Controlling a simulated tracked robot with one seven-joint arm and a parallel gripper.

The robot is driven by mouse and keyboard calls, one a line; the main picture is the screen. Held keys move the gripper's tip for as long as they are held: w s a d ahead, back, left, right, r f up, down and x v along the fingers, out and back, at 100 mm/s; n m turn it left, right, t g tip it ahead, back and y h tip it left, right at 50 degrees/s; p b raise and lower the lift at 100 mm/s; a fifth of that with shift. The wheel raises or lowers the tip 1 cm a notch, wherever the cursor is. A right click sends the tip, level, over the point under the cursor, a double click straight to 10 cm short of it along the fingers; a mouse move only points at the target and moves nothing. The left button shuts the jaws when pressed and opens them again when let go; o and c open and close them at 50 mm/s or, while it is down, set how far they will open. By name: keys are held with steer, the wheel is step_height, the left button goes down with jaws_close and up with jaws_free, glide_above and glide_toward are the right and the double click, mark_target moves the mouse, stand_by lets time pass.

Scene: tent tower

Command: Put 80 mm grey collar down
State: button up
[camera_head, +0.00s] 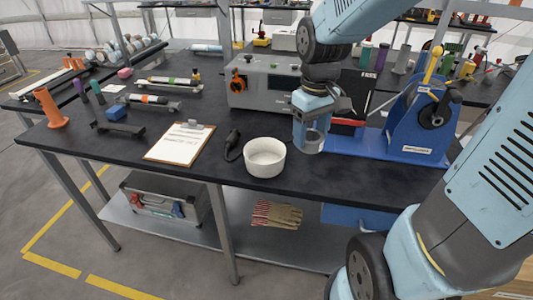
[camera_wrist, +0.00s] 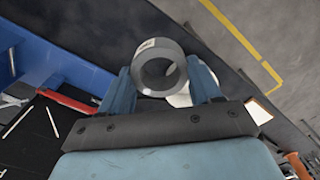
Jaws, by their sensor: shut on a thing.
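A grey collar (camera_wrist: 168,49), a thick ring with a small pale label, is between the two fingers of my gripper (camera_wrist: 160,78) in the wrist view. The fingers are shut on its sides and its open bore faces the camera. In the head view my gripper (camera_head: 311,127) points down over the dark bench, right of the white bowl (camera_head: 265,162) and left of the blue press. The collar (camera_head: 308,146) shows low between the fingers there. Whether it touches the bench top is hard to tell.
The blue press (camera_head: 405,135) with its base stands close at the right. A grey control box (camera_head: 266,84) stands behind. A clipboard (camera_head: 181,143) and a black handheld tool (camera_head: 233,143) lie to the left. Dark bench top (camera_head: 315,178) is clear in front of the gripper.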

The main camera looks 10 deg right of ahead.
steer(key=w+a+f, duration=0.4)
steer(key=a, duration=0.1)
steer(key=w+a+f, duration=0.4)
steer(key=w+f, duration=0.1)
steer(key=shift+a+f, duration=0.15)
steer(key=shift+a, duration=0.2)
steer(key=shift+w+a+f, duration=0.15)
steer(key=shift+a+f, duration=0.1)
steer(key=shift+f, duration=1.6)
steer(key=shift+f, duration=0.1)
steer(key=o, duration=0.8)
steer(key=shift+o, duration=0.4)
